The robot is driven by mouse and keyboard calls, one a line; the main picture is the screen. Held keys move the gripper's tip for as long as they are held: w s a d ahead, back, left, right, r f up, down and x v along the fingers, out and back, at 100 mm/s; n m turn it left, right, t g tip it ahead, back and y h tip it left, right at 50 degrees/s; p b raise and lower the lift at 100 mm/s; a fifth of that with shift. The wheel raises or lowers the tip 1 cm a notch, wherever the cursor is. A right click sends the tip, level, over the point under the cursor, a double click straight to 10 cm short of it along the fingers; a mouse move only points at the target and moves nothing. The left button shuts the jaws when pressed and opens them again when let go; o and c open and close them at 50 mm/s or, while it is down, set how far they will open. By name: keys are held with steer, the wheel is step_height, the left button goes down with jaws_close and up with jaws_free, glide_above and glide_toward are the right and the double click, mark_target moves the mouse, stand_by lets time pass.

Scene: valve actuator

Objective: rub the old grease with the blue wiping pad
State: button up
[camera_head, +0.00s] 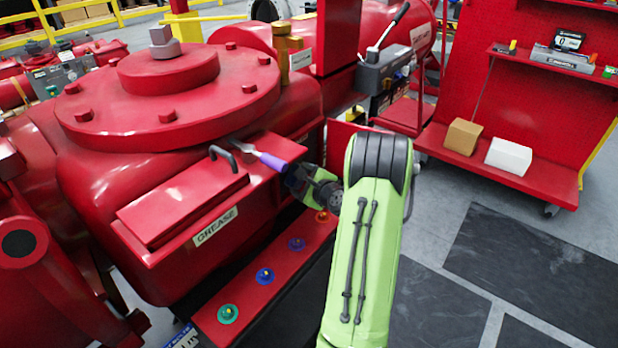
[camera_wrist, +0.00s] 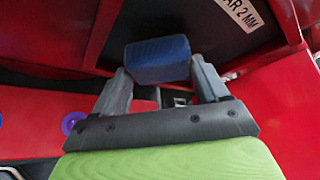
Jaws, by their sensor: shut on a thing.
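The blue wiping pad (camera_wrist: 157,60) shows in the wrist view, between the two grey fingers of my gripper (camera_wrist: 160,76). My gripper is shut on it. In the head view my gripper (camera_head: 298,178) is beside the red valve housing, just right of a purple-handled tool, and partly behind my green arm. I cannot make out the pad in the head view. A red box with a GREASE label (camera_head: 215,226) is left of my gripper. I cannot make out any old grease in either view.
The purple-handled tool (camera_head: 272,161) lies on the red ledge near a black handle (camera_head: 224,158). Coloured knobs (camera_head: 265,276) line a lower red panel. A red shelf unit (camera_head: 500,165) with two boxes stands at right. The floor at lower right is clear.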

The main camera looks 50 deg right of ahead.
steer(key=shift+a, duration=0.95)
steer(key=shift+w+d+r+p, duration=0.1)
steer(key=shift+w+d+p, duration=0.3)
steer(key=shift+d, duration=1.35)
steer(key=shift+w+d+r+p, duration=0.15)
steer(key=shift+d+p, duration=0.45)
steer(key=shift+d, duration=1.15)
steer(key=shift+w+d+f+p, duration=0.1)
steer(key=shift+w+d+p, duration=0.3)
steer(key=shift+d, duration=1.35)
steer(key=shift+s+a+b, duration=0.15)
steer(key=shift+a+b, duration=0.05)
steer(key=shift+a, duration=1.6)
steer(key=shift+s+a+b, duration=0.15)
steer(key=shift+a+b, duration=0.05)
steer(key=shift+a, duration=1.55)
steer(key=shift+s+a+b, duration=0.15)
steer(key=shift+a+b, duration=0.05)
steer(key=shift+a, duration=1.6)
steer(key=shift+s, duration=0.1)
steer(key=shift+s+d+f+b, duration=0.1)
steer(key=shift+s+f+b, duration=0.1)
steer(key=shift+s+b, duration=0.15)
steer(key=shift+s+d+r+b, duration=0.1)
steer(key=shift+s+b, duration=0.45)
steer(key=shift+s, duration=0.75)
steer(key=shift+s+d+r+b, duration=0.1)
steer(key=shift+s+b, duration=0.45)
steer(key=shift+s, duration=0.75)
